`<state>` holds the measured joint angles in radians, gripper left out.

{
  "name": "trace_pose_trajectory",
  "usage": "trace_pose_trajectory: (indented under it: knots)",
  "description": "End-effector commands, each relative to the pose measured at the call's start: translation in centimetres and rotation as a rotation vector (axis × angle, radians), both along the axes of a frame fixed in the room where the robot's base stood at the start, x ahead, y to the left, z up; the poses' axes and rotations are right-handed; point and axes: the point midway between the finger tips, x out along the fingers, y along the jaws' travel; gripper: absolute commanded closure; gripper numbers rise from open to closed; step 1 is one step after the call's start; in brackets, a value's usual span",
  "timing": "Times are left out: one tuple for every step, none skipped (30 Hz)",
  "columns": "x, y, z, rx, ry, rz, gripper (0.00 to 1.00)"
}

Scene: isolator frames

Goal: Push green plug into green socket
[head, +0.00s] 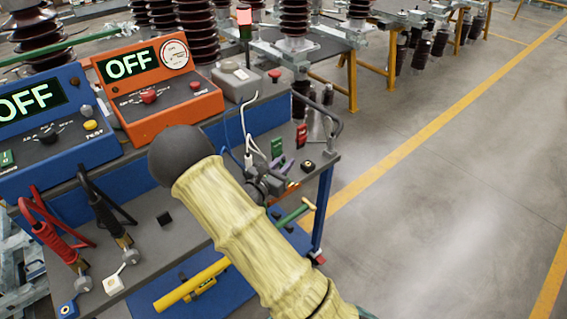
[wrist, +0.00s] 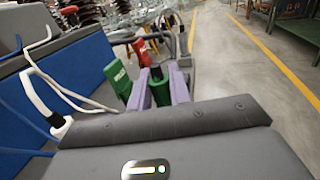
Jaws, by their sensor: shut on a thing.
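In the wrist view, my gripper (wrist: 163,84) has its two purple-grey fingers closed on a green plug (wrist: 160,93), which shows between them. A green block with white marking, seemingly the green socket (wrist: 120,80), stands just left of the fingers. It also shows upright at the cart's far right corner in the head view (head: 277,147). There my gripper (head: 281,164) is low beside this block, and my arm hides most of the hand and the plug. I cannot tell whether plug and socket touch.
White cables (head: 243,135) hang left of the gripper. Orange (head: 155,90) and blue (head: 52,125) consoles read OFF. Floor is clear on the right.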

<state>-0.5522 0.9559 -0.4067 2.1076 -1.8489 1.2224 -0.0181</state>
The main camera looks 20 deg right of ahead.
Motion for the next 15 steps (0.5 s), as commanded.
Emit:
trace_pose_trajectory:
  knots:
    - [0.01, 0.01, -0.17, 0.0, 0.0, 0.0, 1.0]
    - [0.01, 0.01, -0.23, 0.0, 0.0, 0.0, 1.0]
    - [0.01, 0.01, -0.31, 0.0, 0.0, 0.0, 1.0]
    - [0.01, 0.01, -0.37, 0.0, 0.0, 0.0, 1.0]
    - [0.0, 0.0, -0.43, 0.0, 0.0, 0.0, 1.0]
    - [0.0, 0.0, -0.51, 0.0, 0.0, 0.0, 1.0]
    - [0.0, 0.0, -0.58, 0.0, 0.0, 0.0, 1.0]
    - [0.0, 0.0, -0.64, 0.0, 0.0, 0.0, 1.0]
    - [0.0, 0.0, -0.72, 0.0, 0.0, 0.0, 1.0]
    - [0.0, 0.0, -0.78, 0.0, 0.0, 0.0, 1.0]
    - [0.0, 0.0, -0.84, -0.001, 0.001, 0.0, 1.0]
    - [0.0, 0.0, -0.92, -0.001, 0.001, 0.0, 1.0]
    - [0.0, 0.0, -0.98, -0.001, 0.001, 0.0, 1.0]
    - [0.0, 0.0, -0.92, -0.001, -0.001, 0.0, 0.77]
    - [0.0, 0.0, -0.89, 0.0, 0.0, 0.0, 0.69]
